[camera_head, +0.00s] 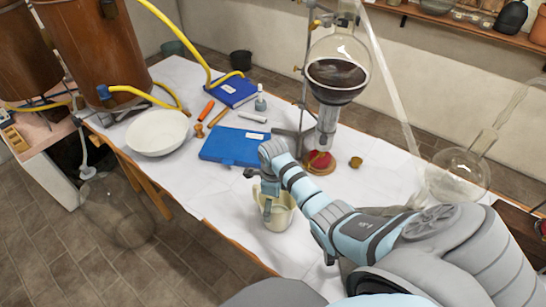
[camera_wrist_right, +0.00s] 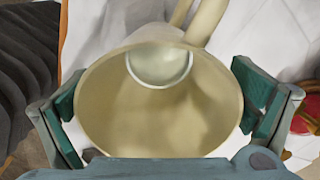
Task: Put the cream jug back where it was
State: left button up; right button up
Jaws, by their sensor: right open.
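The cream jug (camera_head: 281,217) stands upright on the white-covered table, near its front edge. In the right wrist view the jug (camera_wrist_right: 120,110) fills the middle, seen from above into its empty-looking inside, with its handle at the top. My right gripper (camera_head: 269,205) is at the jug, its arm coming in from the right. In the wrist view the open fingers of my right gripper (camera_wrist_right: 158,115) are on either side of the jug, with the right finger close to its wall. I cannot tell whether they touch it. My left gripper is not in view.
A blue folder (camera_head: 232,147) lies behind the jug. A glass flask with dark liquid (camera_head: 336,78) stands over a red-topped wooden base (camera_head: 319,160). A white bowl (camera_head: 157,132) is at the left, and a clear round flask (camera_head: 458,175) is at the right.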

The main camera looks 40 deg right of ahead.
notch_tip(320, 180, up, 12)
jog(key=p, duration=0.2)
